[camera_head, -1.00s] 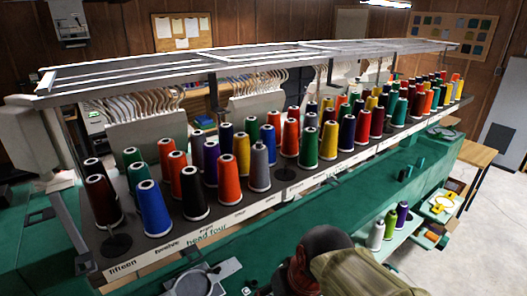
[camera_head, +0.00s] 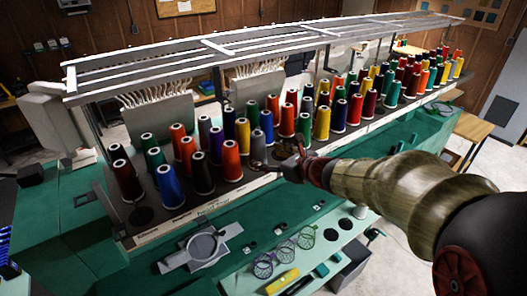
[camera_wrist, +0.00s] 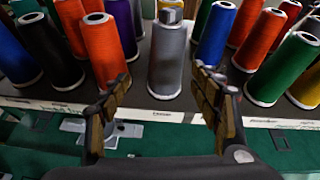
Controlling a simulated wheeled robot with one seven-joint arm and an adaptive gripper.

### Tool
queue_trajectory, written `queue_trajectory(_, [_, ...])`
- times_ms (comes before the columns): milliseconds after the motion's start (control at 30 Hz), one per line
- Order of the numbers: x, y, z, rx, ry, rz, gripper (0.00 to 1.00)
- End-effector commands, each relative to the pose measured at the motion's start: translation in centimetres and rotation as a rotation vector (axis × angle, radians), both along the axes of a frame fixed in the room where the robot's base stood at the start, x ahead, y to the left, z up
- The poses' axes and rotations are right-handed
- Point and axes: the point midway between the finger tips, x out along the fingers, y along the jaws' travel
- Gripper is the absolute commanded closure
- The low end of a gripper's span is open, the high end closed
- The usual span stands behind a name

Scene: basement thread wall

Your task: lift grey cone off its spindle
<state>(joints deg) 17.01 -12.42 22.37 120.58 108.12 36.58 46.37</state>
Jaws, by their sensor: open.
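The grey cone (camera_wrist: 169,62) stands upright in the front row of the thread rack, centred in the wrist view. In the head view the grey cone (camera_head: 257,145) is partly hidden by my gripper (camera_head: 272,158). In the wrist view my gripper (camera_wrist: 162,84) is open, with one finger on each side of the cone's line. The fingers look short of the cone and nothing is between them. The spindle is hidden inside the cone.
An orange cone (camera_wrist: 103,50) stands close on the left and a blue cone (camera_wrist: 214,38) on the right, slightly farther back. A metal overhead frame (camera_head: 230,48) spans above the rack. Green machine surfaces (camera_head: 110,240) lie in front.

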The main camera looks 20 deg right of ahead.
Motion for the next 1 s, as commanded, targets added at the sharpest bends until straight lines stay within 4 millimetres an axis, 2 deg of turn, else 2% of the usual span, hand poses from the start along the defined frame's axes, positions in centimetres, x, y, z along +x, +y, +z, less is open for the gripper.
queue_trajectory(233, [0.9,0.0,-0.5,0.081,0.033,-0.05,0.37])
queue_trajectory(467, [2.9,0.6,-1.2,0.078,0.033,-0.048,0.37])
queue_trajectory(800, [6.7,1.4,-2.4,0.077,0.031,-0.046,0.37])
queue_trajectory(1000, [7.2,1.6,-2.7,0.075,0.03,-0.048,0.37])
